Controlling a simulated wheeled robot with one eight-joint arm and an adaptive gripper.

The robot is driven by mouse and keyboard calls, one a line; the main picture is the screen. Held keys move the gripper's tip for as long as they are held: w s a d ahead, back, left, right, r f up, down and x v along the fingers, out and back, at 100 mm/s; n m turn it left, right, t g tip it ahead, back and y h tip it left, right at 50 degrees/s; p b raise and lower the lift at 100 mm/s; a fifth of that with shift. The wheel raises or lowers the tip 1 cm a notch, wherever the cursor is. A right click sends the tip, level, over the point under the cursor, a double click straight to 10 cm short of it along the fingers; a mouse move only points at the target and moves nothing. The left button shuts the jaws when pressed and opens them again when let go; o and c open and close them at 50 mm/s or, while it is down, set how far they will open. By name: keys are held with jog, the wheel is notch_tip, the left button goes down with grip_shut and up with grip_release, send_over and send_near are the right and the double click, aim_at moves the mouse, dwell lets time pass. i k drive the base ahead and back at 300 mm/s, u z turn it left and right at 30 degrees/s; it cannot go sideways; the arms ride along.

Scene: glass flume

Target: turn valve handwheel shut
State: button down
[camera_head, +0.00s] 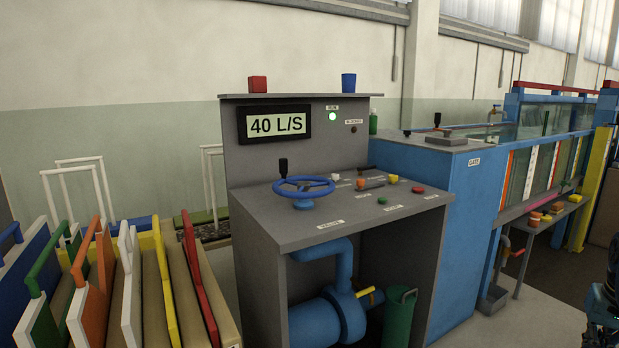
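The blue valve handwheel (304,186) lies nearly flat on a short blue stem above the grey console's sloping top (300,235). A black knob stands up from its far left rim. A label sits on the console's front edge below the wheel. The lit display (274,123) on the console's back panel reads 40 L/S, and a lamp (332,116) beside it glows pale green. My gripper's fingers do not show. A dark part at the lower right edge may belong to my arm, well away from the wheel.
Red and green buttons and small loose items lie right of the wheel. A red cup (257,84) and a blue cup (348,82) stand on the panel's top. Colourful racked boards (130,285) crowd the left. A blue tank (455,220) adjoins right. Free floor shows lower right.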

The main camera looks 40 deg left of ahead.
aim_at(303, 192)
jog(key=z, duration=1.05)
jog(key=k, duration=2.75)
jog(key=u, duration=1.75)
jog(key=i, duration=0.8)
